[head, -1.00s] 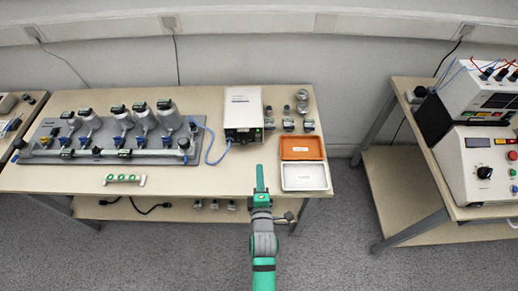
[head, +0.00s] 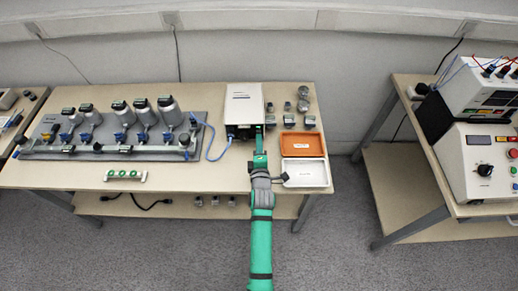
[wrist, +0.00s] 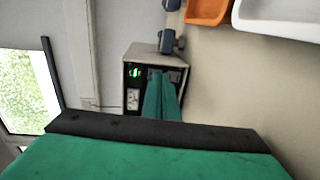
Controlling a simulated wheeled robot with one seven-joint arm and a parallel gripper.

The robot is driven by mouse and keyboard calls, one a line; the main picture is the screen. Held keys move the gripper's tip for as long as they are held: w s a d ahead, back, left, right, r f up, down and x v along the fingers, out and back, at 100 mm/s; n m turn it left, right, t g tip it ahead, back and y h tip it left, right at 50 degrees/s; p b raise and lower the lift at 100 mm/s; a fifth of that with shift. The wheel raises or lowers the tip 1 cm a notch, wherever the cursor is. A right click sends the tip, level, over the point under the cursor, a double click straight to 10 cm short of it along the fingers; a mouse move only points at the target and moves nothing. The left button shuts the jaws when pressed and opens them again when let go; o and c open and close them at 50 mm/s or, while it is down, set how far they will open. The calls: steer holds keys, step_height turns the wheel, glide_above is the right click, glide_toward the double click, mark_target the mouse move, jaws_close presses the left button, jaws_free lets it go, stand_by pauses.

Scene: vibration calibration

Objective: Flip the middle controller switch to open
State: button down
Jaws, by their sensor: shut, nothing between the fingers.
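A white box-shaped controller (head: 244,105) stands at the back of the table, right of the middle. In the wrist view its dark front panel (wrist: 132,84) carries a small green-lit element (wrist: 134,71) and a pale socket-like fitting (wrist: 132,98) below it. My gripper (head: 258,132) is shut and empty, with its fingertips at the right part of that front. In the wrist view the green fingers (wrist: 163,76) hide the panel's right side. I cannot tell whether they touch it. I cannot make out a switch position.
A grey board (head: 100,150) with several metal canisters fills the table's left. A white strip with green buttons (head: 124,174) lies before it. An orange tray (head: 302,145) and a white tray (head: 304,173) are close right of my arm. A blue cable (head: 214,150) runs left of the box.

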steer(key=shift+w, duration=0.4)
